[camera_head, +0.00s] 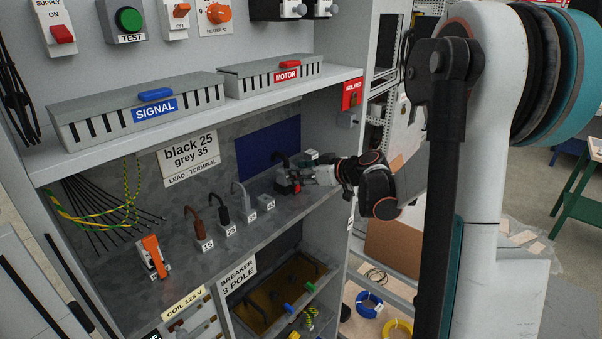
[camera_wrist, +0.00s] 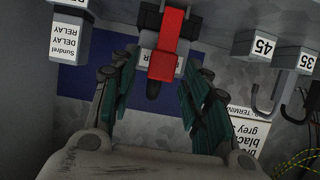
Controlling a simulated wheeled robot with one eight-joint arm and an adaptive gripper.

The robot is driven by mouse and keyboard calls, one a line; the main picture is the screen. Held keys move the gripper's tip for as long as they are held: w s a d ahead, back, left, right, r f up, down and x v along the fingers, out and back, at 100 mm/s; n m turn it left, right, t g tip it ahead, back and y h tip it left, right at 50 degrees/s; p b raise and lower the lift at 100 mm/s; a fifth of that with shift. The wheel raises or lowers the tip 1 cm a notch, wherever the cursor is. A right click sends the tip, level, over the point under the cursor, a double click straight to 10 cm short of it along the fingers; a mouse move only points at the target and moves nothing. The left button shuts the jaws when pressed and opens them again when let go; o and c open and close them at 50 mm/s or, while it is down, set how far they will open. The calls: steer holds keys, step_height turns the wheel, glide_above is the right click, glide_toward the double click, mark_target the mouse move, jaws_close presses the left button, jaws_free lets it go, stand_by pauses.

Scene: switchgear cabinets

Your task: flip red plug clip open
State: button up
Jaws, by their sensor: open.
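The red plug clip (camera_wrist: 172,30) lies along a dark plug body in the wrist view, at the top centre, with a wider red end towards my gripper. In the head view the red clip (camera_head: 293,187) is small and partly hidden by my gripper at the right end of the shelf. My gripper (camera_wrist: 160,62) is open, with one green-padded finger on each side of the plug's near end. Visible gaps separate both fingers from the red part. In the head view my gripper (camera_head: 308,178) reaches in from the right. Whether the clip is shut is hard to tell.
Terminals labelled 45 (camera_wrist: 254,45) and 35 (camera_wrist: 303,60) stand to one side in the wrist view. A relay block (camera_wrist: 68,40) stands on the other. A blue panel (camera_head: 268,150) is behind. The cabinet's right wall (camera_head: 345,150) is close to my arm.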

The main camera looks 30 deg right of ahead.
jaws_close()
steer(key=shift+s+f, duration=0.1)
